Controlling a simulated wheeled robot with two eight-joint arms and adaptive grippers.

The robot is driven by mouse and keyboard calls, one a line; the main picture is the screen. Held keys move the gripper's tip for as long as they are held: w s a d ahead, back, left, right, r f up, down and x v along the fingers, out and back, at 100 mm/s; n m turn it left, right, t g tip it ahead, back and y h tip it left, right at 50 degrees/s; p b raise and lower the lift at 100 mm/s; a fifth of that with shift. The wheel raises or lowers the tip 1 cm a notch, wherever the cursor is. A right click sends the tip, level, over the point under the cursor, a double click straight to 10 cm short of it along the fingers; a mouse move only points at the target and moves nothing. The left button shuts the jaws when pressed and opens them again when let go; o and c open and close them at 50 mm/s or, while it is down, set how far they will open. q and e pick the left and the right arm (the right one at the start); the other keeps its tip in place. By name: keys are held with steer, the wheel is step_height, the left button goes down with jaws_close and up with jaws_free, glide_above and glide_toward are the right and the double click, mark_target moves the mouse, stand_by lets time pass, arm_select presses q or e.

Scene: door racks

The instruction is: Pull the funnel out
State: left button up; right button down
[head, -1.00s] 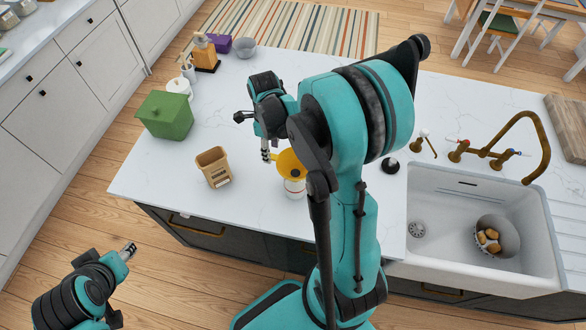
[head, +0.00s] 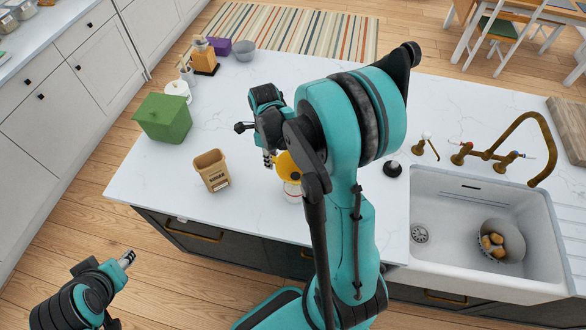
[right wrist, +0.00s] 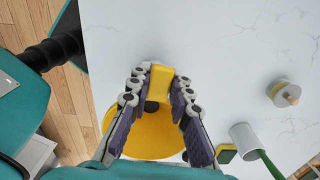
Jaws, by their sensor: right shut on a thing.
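The yellow funnel (head: 286,170) is over a white and red jar (head: 292,189) near the front edge of the island counter. My right arm partly hides both, and I cannot tell how deep the funnel sits in the jar. My right gripper (head: 269,161) is at the funnel's left side. In the right wrist view the purple fingers (right wrist: 159,82) are shut on the funnel's yellow tab (right wrist: 160,84), with the funnel's bowl (right wrist: 152,138) below them. My left gripper (head: 127,258) is away at the lower left, over the floor, its jaws too small to judge.
A brown sugar canister (head: 211,170) stands left of the funnel. A green box (head: 163,118) is farther left. The sink (head: 455,245) with a bowl (head: 500,240) in it and a brass faucet (head: 540,150) are at the right.

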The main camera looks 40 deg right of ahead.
steer(key=shift+r, duration=0.15)
steer(key=shift+r+p, duration=2.2)
steer(key=shift+r, duration=1)
steer(key=shift+f, duration=0.1)
